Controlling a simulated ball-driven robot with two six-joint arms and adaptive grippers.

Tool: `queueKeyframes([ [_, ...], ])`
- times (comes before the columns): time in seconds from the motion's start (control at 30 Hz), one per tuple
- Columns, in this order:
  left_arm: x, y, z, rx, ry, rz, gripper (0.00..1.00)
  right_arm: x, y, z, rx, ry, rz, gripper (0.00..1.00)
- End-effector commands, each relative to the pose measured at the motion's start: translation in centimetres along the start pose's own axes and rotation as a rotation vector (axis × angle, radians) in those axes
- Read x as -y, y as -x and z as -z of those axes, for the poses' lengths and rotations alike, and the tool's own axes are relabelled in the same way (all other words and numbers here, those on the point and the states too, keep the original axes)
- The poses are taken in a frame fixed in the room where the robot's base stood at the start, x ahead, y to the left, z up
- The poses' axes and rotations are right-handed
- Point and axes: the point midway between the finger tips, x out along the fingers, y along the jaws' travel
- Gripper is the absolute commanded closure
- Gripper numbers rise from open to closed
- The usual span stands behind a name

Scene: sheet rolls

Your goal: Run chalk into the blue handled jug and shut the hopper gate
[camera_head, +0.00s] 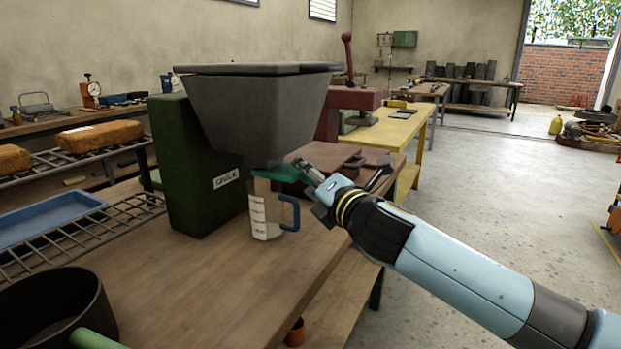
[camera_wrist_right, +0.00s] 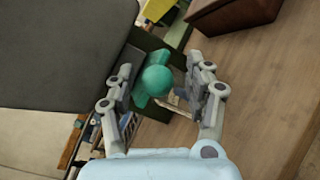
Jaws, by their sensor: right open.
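The grey hopper (camera_head: 255,115) stands on a dark green body (camera_head: 190,165) with a chalk label. Its teal gate handle (camera_head: 279,173) sits under the hopper mouth; its round knob also shows in the right wrist view (camera_wrist_right: 156,80). The jug (camera_head: 262,212), pale with markings and a blue handle at its right, stands upright on the bench below the gate. I cannot tell whether chalk is in it. My right gripper (camera_head: 308,172) is open at the gate handle, with the knob between its fingers in the wrist view; contact cannot be told. My left gripper is not in view.
The wooden bench (camera_head: 190,275) is clear in front of the jug. A dark pot (camera_head: 50,305) with a green handle is at the lower left. A wire rack with a blue tray (camera_head: 45,218) stands at the left. A red machine (camera_head: 352,98) stands behind the hopper.

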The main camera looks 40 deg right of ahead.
Motion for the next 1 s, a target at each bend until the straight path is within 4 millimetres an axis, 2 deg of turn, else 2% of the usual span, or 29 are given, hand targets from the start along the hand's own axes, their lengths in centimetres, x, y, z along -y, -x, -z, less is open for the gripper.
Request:
queueKeyframes([
  [0.1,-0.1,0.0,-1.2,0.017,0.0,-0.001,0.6,0.0,0.2,0.0,0.0,0.0,-0.001,0.47],
  [0.23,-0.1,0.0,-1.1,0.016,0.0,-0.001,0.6,0.1,1.7,0.1,-0.002,0.001,0.0,0.47],
  [0.5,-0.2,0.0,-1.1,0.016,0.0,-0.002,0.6,0.1,7.7,0.1,-0.004,0.003,0.003,0.47],
  [0.7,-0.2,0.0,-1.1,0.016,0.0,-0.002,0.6,0.1,10.9,0.1,-0.002,0.002,0.002,0.47],
  [0.83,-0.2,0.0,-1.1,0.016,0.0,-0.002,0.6,0.0,11.8,0.1,-0.001,0.0,0.001,0.47],
  [1.0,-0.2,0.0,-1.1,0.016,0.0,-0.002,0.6,0.0,12.0,0.1,0.0,0.0,0.001,0.47],
])
